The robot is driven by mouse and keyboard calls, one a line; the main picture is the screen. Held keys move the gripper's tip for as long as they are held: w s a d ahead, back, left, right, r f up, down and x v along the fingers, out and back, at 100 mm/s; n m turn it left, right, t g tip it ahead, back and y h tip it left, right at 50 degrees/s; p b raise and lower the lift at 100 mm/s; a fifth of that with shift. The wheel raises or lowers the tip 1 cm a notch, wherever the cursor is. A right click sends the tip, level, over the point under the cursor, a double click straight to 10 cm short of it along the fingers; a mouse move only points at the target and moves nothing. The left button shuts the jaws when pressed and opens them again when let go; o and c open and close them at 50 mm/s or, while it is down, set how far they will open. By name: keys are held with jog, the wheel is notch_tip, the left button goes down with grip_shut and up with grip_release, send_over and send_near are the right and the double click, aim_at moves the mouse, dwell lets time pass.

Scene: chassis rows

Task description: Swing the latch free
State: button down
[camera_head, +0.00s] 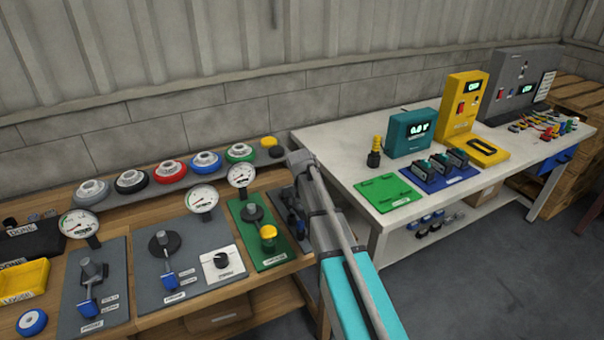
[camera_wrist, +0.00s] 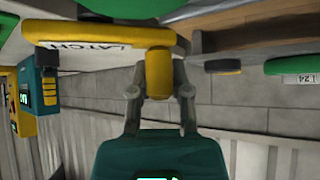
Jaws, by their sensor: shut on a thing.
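In the wrist view, the latch is a yellow bar (camera_wrist: 85,32) with a rounded end and a white LATCH label beside it. A yellow knob (camera_wrist: 158,72) stands at the bar's other end. My gripper (camera_wrist: 161,88) is shut on this knob, one grey finger on each side. In the head view my arm hides the latch, and I cannot make out the fingertips there.
In the head view, dark panels with gauges (camera_head: 202,198) and a row of round valves (camera_head: 132,181) fill the wooden bench left of my arm. A white table (camera_head: 340,150) with a teal meter (camera_head: 410,133) and a yellow unit (camera_head: 465,103) stands right. Grey floor (camera_head: 480,270) is clear in front.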

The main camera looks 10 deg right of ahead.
jog(key=m+h, duration=0.1)
jog(key=w+d+m+h, duration=0.1)
jog(key=m, duration=0.1)
jog(key=shift+g, duration=0.4)
jog(key=shift+d+m+g+h, duration=0.3)
jog(key=shift+m+h, duration=0.15)
jog(key=shift+m, duration=0.2)
jog(key=shift+d+m+g+h, duration=0.3)
jog(key=shift+m+h, duration=0.15)
jog(key=shift+m, duration=0.2)
jog(key=c, duration=0.7)
grip_release()
jog(key=shift+s+a+n+y, duration=0.1)
jog(key=shift+a+n+y, duration=0.1)
jog(key=shift+n+y, duration=0.15)
